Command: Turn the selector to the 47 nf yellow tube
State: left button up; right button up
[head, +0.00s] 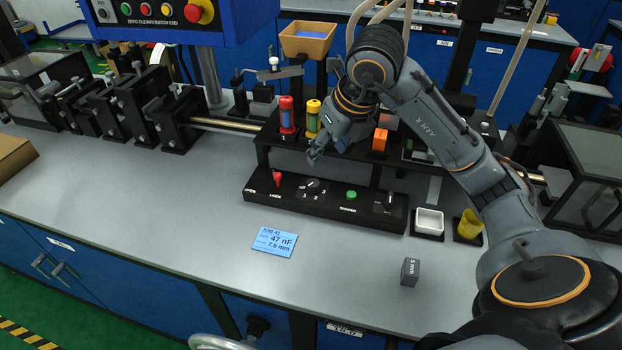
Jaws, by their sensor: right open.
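The selector (312,186) is a small dark knob on the black control panel (375,215), with white marks around it. A blue job card (274,241) on the bench reads 47 nF and 7.5 mm. My right gripper (315,156) is open, pointing down to the left, above and behind the selector and apart from it. It covers part of the rack. My left gripper is out of view.
The panel also has a red lever (277,179), a green button (351,195) and a dark knob (390,201). A white tray (429,222), a yellow cup (468,224) and a grey 5 mm block (410,271) stand to the right.

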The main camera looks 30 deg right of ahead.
aim_at(314, 183)
jog(key=x, duration=1.3)
jog(key=shift+d+f, duration=0.15)
jog(key=shift+f, duration=0.15)
grip_shut()
